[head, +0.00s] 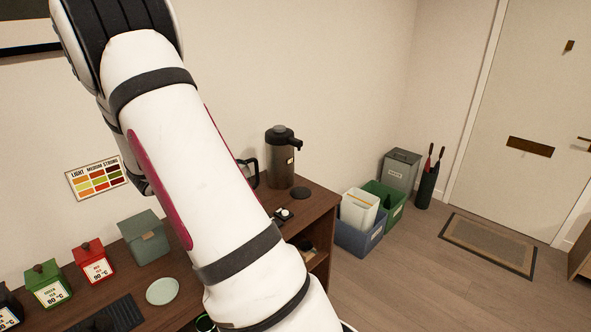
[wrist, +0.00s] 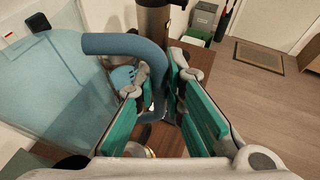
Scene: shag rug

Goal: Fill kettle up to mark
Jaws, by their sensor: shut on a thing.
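In the wrist view, my gripper (wrist: 158,90) has its teal-padded fingers shut around the blue curved handle (wrist: 125,44) of what looks like the kettle. A large pale blue body (wrist: 55,85) fills the left side of this view, close to the camera. I cannot make out a fill mark or a water level. In the head view my arm hides the gripper and the kettle. A dark brown dispenser (head: 281,165) with a black top and spout stands at the cabinet's far end. Its brown body also shows at the top of the wrist view (wrist: 152,22).
On the cabinet (head: 315,204) are red (head: 94,264), green (head: 48,286) and grey-green (head: 145,238) boxes and a pale green saucer (head: 162,291). A black handle (head: 251,174) shows behind my arm. Floor bins (head: 357,232) stand right of the cabinet; open floor lies beyond.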

